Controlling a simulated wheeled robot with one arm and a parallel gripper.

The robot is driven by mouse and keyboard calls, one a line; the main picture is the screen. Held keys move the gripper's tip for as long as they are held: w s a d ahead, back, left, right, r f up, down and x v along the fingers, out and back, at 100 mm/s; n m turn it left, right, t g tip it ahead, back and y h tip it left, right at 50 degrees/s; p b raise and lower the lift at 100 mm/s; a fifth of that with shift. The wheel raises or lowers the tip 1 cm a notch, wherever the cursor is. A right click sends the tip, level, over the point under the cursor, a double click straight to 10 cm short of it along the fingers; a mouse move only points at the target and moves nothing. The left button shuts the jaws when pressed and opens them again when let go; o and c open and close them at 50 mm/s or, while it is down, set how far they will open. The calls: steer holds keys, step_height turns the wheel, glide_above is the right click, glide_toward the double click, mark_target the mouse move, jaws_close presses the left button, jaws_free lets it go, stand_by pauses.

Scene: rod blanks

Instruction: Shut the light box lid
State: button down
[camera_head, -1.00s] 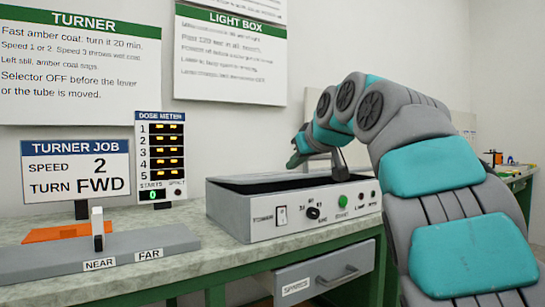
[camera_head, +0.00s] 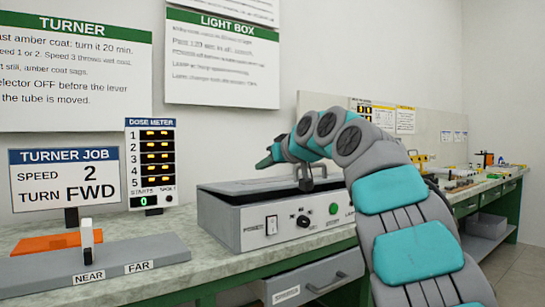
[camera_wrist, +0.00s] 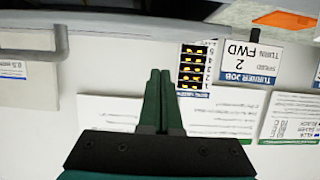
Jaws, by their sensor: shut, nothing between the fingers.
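The light box (camera_head: 275,222) is a grey box on the bench in the head view, with a switch, a knob and a green button on its front. Its lid (camera_head: 236,187) appears low over the box, with a dark strip along the front of the top. Whether it is fully down I cannot tell. My gripper (camera_head: 263,163) is above the back of the box, pointing left. Its closed dark green fingers show in the wrist view (camera_wrist: 160,98) with nothing between them.
The turner stand (camera_head: 95,262) with its white lever is at the left, by an orange plate (camera_head: 45,243). A dose meter (camera_head: 151,165) and turner job sign (camera_head: 64,180) stand behind. A drawer (camera_head: 310,280) is below the box. Small items lie on the far right bench.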

steer(key=shift+s+d+f+b, duration=0.1)
steer(key=shift+f+b, duration=0.35)
steer(key=shift+f, duration=0.55)
steer(key=shift+s+d+f+b, duration=0.1)
steer(key=shift+f+b, duration=0.35)
steer(key=shift+f, duration=0.5)
steer(key=shift+t+y, duration=0.5)
steer(key=shift+t, duration=0.1)
steer(key=f+b, duration=0.2)
steer(key=b, duration=0.2)
steer(key=f+b, duration=0.2)
steer(key=b, duration=0.3)
steer(key=shift+s+d+f, duration=0.1)
steer(key=shift+s, duration=0.1)
